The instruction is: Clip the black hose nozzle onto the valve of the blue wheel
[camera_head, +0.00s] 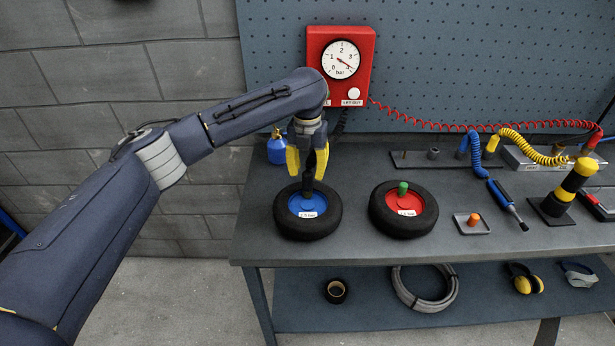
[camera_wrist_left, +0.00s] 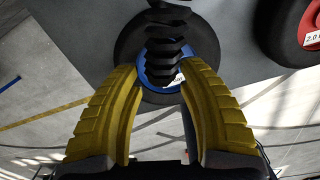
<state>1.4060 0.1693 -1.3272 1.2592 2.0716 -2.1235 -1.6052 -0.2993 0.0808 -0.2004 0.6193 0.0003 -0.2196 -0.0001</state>
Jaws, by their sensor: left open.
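The blue wheel (camera_head: 322,224), a black tyre with a blue hub, lies flat near the left end of the bench. The black hose nozzle (camera_head: 307,183) stands upright at its hub, where the valve is hidden; I cannot tell how firmly it is seated. My left gripper (camera_head: 307,164) is open above the hub, its yellow fingers on either side of the nozzle's upper part. In the left wrist view, the black coiled hose (camera_wrist_left: 166,38) passes in front of the blue wheel (camera_wrist_left: 205,46), beyond the open fingers (camera_wrist_left: 158,76). My right gripper is not in view.
A red gauge box (camera_head: 364,58) hangs behind the arm. A red wheel with a green valve cap (camera_head: 403,189) lies to the right. A blue bottle (camera_head: 276,150) stands behind left. A small tray with an orange cap (camera_head: 473,220) and coiled-hose tools are farther right.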

